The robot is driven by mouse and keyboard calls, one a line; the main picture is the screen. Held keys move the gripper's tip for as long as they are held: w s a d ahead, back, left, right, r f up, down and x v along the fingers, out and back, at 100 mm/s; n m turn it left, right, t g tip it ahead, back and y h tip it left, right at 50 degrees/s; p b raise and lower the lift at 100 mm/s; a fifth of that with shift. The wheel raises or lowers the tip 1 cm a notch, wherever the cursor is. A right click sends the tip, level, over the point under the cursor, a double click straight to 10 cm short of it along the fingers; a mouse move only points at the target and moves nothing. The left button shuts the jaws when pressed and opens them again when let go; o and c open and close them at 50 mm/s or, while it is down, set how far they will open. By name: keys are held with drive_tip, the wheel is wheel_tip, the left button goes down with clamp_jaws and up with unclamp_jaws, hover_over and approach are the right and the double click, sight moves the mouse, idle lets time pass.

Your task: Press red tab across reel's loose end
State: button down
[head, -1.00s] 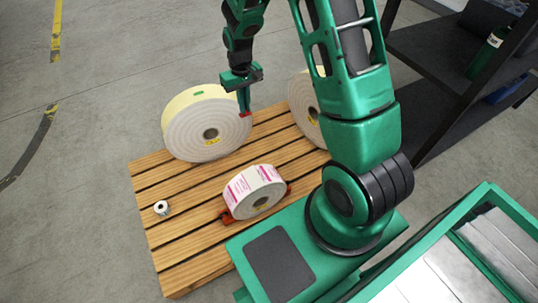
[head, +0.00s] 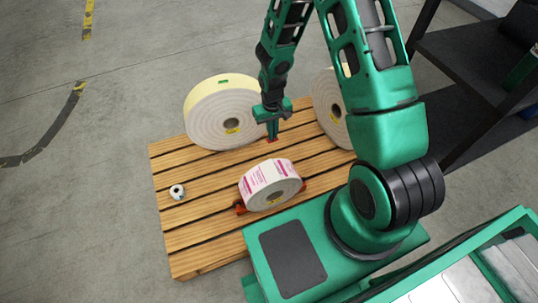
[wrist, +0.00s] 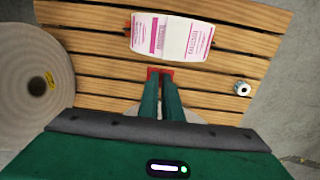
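The label reel, white with pink print, lies in an orange-red cradle (head: 240,208) on the wooden pallet; the reel shows in the head view (head: 268,178) and at the top of the wrist view (wrist: 180,38). A seam crosses its printed face in the wrist view, but I cannot tell if it is the loose end. My gripper (head: 272,138) is above the pallet, behind the reel and apart from it. Its two fingers are close together in the wrist view (wrist: 160,78), with the small red tab (wrist: 160,71) at their tips.
A large pale roll (head: 205,128) stands behind left, close to my gripper, and another (head: 328,110) behind right. A small roll (head: 177,192) sits at the pallet's left. The slatted pallet (head: 185,240) has bare room at front left. A dark shelf (head: 470,75) stands at right.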

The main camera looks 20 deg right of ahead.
drive_tip(key=shift+s+a+f, duration=0.45)
drive_tip(key=shift+s+f, duration=0.4)
drive_tip(key=shift+f, duration=1.5)
drive_tip(key=shift+s+a+f, duration=0.45)
drive_tip(key=shift+s+f, duration=0.4)
drive_tip(key=shift+f, duration=1.5)
drive_tip(key=shift+s+a+f, duration=0.45)
drive_tip(key=shift+s+f, duration=0.4)
drive_tip(key=shift+f, duration=1.5)
drive_tip(key=shift+f, duration=0.2)
drive_tip(key=c, duration=1.9)
unclamp_jaws()
drive_tip(key=shift+o, duration=0.2)
wheel_tip(320, 180, up, 11)
drive_tip(key=shift+f, duration=0.15)
drive_tip(key=shift+w, duration=0.1)
